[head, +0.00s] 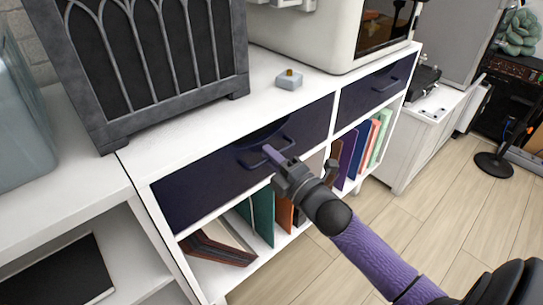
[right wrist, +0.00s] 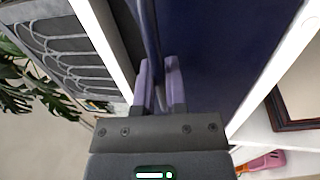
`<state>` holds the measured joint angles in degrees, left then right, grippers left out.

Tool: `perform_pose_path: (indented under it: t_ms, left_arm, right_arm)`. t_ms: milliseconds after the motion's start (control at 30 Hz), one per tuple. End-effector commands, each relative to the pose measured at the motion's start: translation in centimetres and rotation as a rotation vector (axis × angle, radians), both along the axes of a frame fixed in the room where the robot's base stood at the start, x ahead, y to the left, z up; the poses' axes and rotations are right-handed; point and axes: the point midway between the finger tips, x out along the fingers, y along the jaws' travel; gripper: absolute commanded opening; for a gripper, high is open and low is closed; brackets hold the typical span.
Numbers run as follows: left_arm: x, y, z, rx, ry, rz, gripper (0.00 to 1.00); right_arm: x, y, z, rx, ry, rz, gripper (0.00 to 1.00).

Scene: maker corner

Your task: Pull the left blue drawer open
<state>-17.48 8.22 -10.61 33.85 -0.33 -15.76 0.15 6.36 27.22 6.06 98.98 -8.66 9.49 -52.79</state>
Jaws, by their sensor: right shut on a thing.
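The left blue drawer (head: 206,182) is dark navy and sits under the white cabinet top; its front looks flush with the cabinet. My right gripper (head: 270,153) reaches in from the lower right and is shut on the handle. In the right wrist view, the two purple fingers (right wrist: 160,82) are on either side of the handle bar (right wrist: 150,35), with the blue drawer front (right wrist: 220,50) behind. My left gripper is not in view.
A second blue drawer (head: 372,90) is to the right. Books (head: 263,215) stand on the shelf below. A dark arched-panel box (head: 150,60), a small grey block (head: 289,80) and a white machine (head: 320,38) stand on top. Wooden floor (head: 440,220) in front is clear.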

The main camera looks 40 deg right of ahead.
Motion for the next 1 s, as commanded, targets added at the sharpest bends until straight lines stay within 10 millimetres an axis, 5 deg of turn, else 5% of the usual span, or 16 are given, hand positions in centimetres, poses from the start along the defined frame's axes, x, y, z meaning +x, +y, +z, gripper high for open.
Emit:
perform_pose_path:
  t_ms: [667, 1000]
  left_arm:
    - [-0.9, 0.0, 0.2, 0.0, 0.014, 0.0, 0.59]
    - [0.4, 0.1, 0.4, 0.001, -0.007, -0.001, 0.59]
  right_arm:
    - [0.0, 0.0, 0.0, 0.0, 0.001, -0.001, 0.0]
    - [-0.4, -0.1, 0.1, 0.0, 0.001, -0.002, 0.0]
